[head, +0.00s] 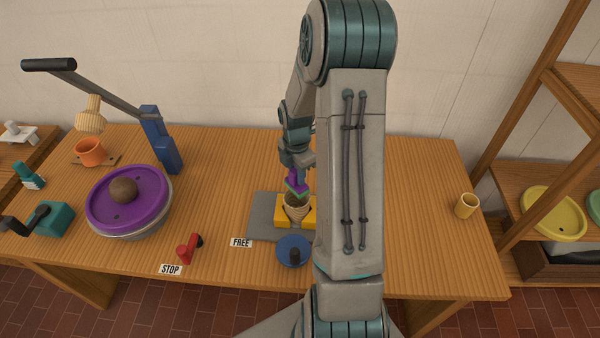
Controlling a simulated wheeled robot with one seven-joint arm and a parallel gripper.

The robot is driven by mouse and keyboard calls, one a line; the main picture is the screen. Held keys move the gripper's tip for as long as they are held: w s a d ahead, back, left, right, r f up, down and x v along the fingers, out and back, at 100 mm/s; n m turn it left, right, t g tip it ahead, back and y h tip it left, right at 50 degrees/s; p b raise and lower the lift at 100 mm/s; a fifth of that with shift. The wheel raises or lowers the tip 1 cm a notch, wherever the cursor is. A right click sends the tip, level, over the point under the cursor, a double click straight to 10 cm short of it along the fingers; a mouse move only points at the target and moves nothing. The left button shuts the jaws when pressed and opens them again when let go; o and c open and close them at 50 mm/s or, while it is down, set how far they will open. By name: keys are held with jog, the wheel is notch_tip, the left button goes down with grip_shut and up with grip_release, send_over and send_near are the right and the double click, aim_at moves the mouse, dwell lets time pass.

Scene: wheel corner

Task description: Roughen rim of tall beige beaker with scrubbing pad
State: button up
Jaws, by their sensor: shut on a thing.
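My arm hides the right side of the jaw blocks and plate.
A blue disc with a dark knob (294,251) is in front of the plate, by the FREE label (241,243). A red lever (188,248) is near STOP. A purple wheel (128,205) bears a brown lump. A yellow cup (466,205) stands right; shelves (525,178) lie beyond.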

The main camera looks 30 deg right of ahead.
jog(key=shift+w+a+f, duration=0.1)
jog(key=shift+w+a, duration=0.1)
jog(key=shift+a, duration=0.75)
jog(key=shift+s+a, duration=0.2)
jog(key=shift+a, duration=0.35)
jog(key=shift+s+a, duration=0.15)
jog(key=shift+a, duration=0.4)
jog(key=shift+s+a, duration=0.55)
jog(key=shift+s, duration=1.5)
jog(key=shift+s+d, duration=0.7)
jog(key=shift+s, duration=0.15)
jog(key=shift+s+d+p, duration=0.15)
jog(key=shift+d+p, duration=0.15)
jog(key=shift+d, duration=0.25)
jog(key=shift+s+d+p, duration=0.15)
jog(key=shift+d+p, duration=0.1)
jog(key=shift+d, duration=0.3)
jog(key=shift+d, duration=0.15)
